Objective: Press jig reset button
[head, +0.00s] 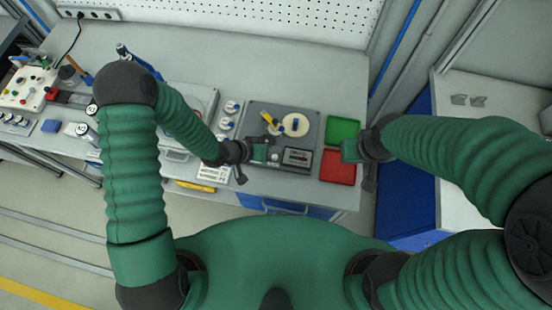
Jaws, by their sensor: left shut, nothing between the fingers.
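The dark grey jig plate (312,118) lies on the bench in the middle, with a round cream disc (296,124) and a yellow-handled clamp (269,119) on it. A small box with a dark display (298,157) sits at the jig's front edge. My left gripper (272,155) is shut and empty, over the jig's front left part just left of this box. The reset button cannot be made out; the gripper may hide it. My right gripper (348,151) is by the trays on the right; its fingers are too unclear to read.
A green tray (343,130) and a red tray (338,167) are right of the jig. Knobs (230,107) and a white label (213,173) lie left of it. A control panel (30,88) stands far left. The bench (300,70) is clear behind the jig.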

